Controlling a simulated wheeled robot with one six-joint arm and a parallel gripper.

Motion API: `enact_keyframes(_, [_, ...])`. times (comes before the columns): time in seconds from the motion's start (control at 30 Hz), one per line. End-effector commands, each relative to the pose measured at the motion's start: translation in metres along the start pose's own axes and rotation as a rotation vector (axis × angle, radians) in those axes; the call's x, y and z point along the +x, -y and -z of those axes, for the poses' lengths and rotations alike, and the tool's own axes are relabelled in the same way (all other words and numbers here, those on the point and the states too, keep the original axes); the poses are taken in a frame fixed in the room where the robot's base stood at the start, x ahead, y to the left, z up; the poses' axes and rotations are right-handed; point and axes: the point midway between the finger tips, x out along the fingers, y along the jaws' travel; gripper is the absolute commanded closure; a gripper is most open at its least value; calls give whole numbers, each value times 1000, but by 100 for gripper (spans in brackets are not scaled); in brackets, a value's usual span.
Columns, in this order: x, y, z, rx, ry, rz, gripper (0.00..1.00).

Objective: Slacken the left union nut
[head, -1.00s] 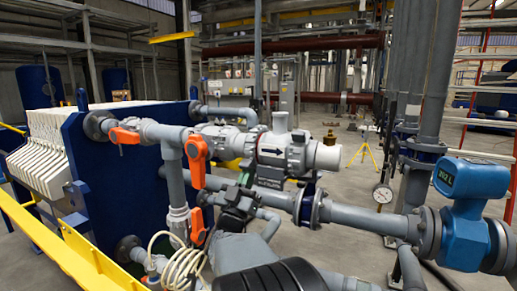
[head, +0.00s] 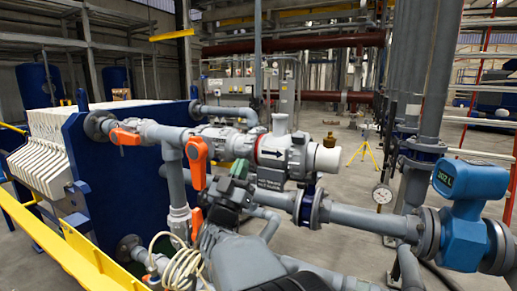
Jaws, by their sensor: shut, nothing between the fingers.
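The inline fitting (head: 285,152) with a black arrow lies across the middle of the head view, with a white end at its right. The left union nut (head: 258,148) appears to be the collar at its left end, edged by a thin red line. My gripper (head: 234,186) is dark grey and shut, with nothing held. It is below and left of the fitting, apparently apart from the nut. Its fingertips are small and partly lost against the pipes and a green part (head: 240,168) behind.
Orange valve handles (head: 197,150) and grey pipes stand close at left. A coiled pale cable (head: 186,266) lies low left. The blue press plate (head: 110,180) stands behind.

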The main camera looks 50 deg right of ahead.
Motion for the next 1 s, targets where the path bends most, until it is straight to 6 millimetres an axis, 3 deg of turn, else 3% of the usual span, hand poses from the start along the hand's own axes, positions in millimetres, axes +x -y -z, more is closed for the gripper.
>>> enact_keyframes(1.0, [33, 5, 30, 1, -3, -2, 100])
